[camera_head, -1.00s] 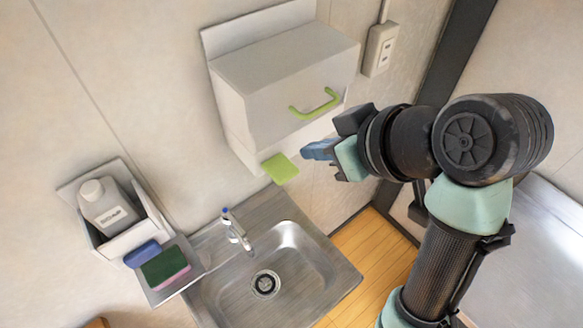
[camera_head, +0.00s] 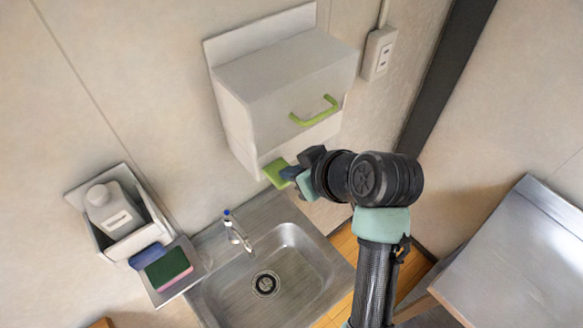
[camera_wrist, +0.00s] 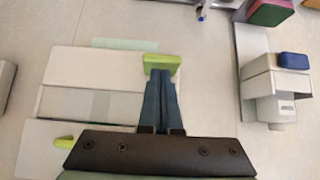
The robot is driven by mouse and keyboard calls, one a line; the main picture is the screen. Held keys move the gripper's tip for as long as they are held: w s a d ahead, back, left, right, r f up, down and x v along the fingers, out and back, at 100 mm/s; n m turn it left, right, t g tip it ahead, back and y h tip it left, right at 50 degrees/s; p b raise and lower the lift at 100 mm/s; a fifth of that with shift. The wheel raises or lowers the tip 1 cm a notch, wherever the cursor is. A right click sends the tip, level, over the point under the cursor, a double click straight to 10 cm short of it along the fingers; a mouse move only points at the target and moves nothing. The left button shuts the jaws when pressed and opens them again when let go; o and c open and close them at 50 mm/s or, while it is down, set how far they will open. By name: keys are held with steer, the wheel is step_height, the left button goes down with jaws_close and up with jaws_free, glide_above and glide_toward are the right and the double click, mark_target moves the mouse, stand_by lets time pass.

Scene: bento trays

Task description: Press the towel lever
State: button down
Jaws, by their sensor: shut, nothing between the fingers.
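The towel dispenser (camera_head: 285,75) is a pale box on the wall with a green curved handle (camera_head: 316,112) on its front. The towel lever is the flat light-green tab (camera_head: 273,172) under the dispenser's lower edge. It also shows in the wrist view (camera_wrist: 162,62). My gripper (camera_head: 287,173) is at the right side of the lever in the head view. In the wrist view my gripper's blue fingers (camera_wrist: 161,76) are together and empty, their tips at the lever's edge. I cannot tell whether they touch it.
A metal sink (camera_head: 305,255) with a faucet (camera_head: 236,232) is below the dispenser. A holder with a grey bottle (camera_head: 113,212) and a green sponge (camera_head: 168,268) is at the left. A wall outlet (camera_head: 379,54) is at the upper right. A metal table (camera_head: 525,265) stands at the right.

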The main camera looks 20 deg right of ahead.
mark_target(290, 184)
steer(key=shift+f, duration=0.1)
steer(key=f+t+b, duration=0.1)
steer(key=t+b, duration=0.1)
steer(key=b, duration=0.3)
steer(key=f+t+y+b, duration=0.1)
steer(key=f+b, duration=0.1)
steer(key=b, duration=0.2)
steer(key=shift+s+d+t+b, duration=0.1)
steer(key=shift+s+t+b, duration=0.3)
steer(key=shift+r, duration=0.25)
steer(key=shift+r+p, duration=0.8)
steer(key=shift+p, duration=0.05)
steer(key=shift+r, duration=0.1)
